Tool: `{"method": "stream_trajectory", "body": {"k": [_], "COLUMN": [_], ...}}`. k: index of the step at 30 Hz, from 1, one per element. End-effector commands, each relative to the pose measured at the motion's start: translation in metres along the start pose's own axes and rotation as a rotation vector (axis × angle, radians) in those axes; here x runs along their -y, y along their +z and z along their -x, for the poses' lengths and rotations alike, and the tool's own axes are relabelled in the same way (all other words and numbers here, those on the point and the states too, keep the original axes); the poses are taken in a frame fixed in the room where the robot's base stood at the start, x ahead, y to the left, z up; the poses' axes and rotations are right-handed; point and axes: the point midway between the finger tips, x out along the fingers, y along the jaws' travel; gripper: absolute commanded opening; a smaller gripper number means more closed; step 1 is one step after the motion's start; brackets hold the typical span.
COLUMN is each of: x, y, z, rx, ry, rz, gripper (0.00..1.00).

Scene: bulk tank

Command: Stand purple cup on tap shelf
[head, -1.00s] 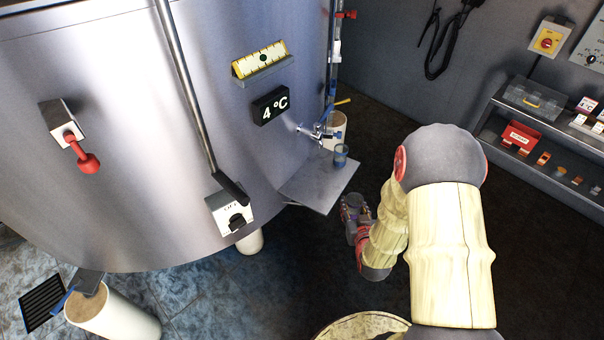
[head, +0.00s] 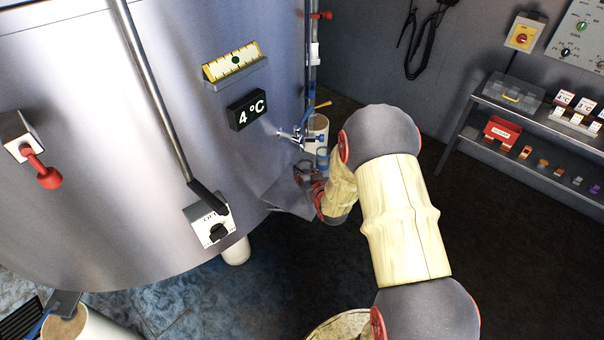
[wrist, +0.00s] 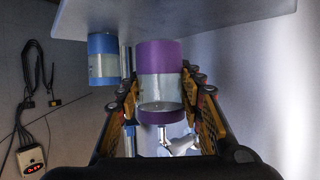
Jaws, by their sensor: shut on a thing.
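The purple cup (wrist: 161,57), with a pale see-through middle band, is between my gripper's fingers (wrist: 160,100) in the wrist view, which looks upside down. My gripper is shut on it. The tap shelf (wrist: 190,15) is a grey plate at the top of that view, close to the cup's base end; I cannot tell whether they touch. In the head view, my gripper (head: 312,188) is at the shelf (head: 287,197), partly behind my arm, and I cannot make out the purple cup. The silver tap (head: 293,134) is above the shelf; it also shows in the wrist view (wrist: 180,143).
A blue cup (wrist: 103,60) stands on the shelf beside the purple one; it also shows in the head view (head: 322,158). The steel tank wall (wrist: 260,80) is close on the wrist view's right. A wall rack (head: 530,125) with small items is far right.

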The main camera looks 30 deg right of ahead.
Motion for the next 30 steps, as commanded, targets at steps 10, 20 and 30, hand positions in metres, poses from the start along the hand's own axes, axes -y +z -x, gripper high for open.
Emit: {"method": "stream_trajectory", "body": {"k": [10,20,30], "x": [0.0,0.0,0.0], "y": [-0.014,0.019,0.021], "z": [-0.038,-0.051,-0.052], "rx": [0.001,0.002,0.001], "ry": [0.0,0.0,0.0], "rz": [-0.001,0.0,0.0], "gripper": [0.2,0.2,0.2]}}
